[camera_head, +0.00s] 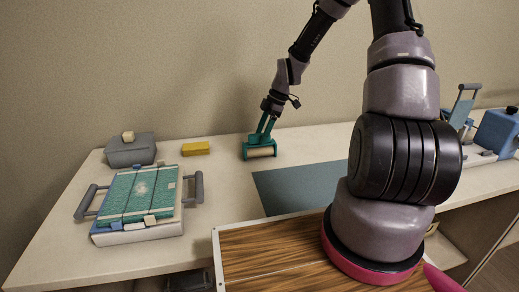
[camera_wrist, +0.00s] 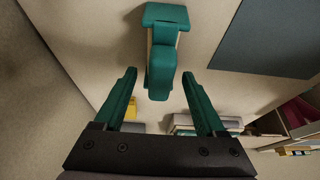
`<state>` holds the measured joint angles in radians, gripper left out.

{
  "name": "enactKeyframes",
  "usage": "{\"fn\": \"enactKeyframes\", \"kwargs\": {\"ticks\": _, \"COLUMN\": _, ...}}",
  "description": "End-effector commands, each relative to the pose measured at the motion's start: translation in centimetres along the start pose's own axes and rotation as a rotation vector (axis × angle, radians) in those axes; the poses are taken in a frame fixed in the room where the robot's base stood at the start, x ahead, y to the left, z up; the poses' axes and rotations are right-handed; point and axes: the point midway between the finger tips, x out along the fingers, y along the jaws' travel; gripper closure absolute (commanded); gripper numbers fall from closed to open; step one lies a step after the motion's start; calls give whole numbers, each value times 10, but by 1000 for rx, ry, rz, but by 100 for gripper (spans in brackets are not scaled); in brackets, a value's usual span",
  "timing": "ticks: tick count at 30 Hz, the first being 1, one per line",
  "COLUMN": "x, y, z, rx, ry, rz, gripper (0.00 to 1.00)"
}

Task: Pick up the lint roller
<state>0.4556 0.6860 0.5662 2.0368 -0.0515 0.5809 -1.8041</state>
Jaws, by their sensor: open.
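The lint roller (camera_head: 260,152), teal with a pale roll, is on the light tabletop towards the back, left of the grey-blue mat. My gripper (camera_head: 264,132) points down at it from above. In the wrist view, the lint roller (camera_wrist: 163,52) shows mostly as its teal handle and end, straight ahead of the fingers. My gripper (camera_wrist: 159,76) is open, with one teal finger on each side of the near end of the handle and a gap on both sides. I cannot tell how far the fingertips are above it. The pale roll is mostly hidden there.
A yellow block (camera_head: 196,148) and a grey box (camera_head: 130,151) stand to the left at the back. A teal-topped press-like device (camera_head: 142,232) with grey handles is in front of them. The grey-blue mat (camera_head: 300,188) lies flat to the right. Blue equipment (camera_head: 497,130) is far right.

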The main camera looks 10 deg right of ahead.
Motion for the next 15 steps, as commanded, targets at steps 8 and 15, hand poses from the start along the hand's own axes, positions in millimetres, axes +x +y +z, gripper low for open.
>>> {"fn": "enactKeyframes", "kwargs": {"ticks": 8, "x": 40, "y": -1, "z": -4, "rx": 0, "ry": 0, "rz": -2, "gripper": 28}}
{"fn": "enactKeyframes", "kwargs": {"ticks": 15, "x": 50, "y": -1, "z": -4, "rx": 1, "ry": 0, "rz": 1, "gripper": 28}}
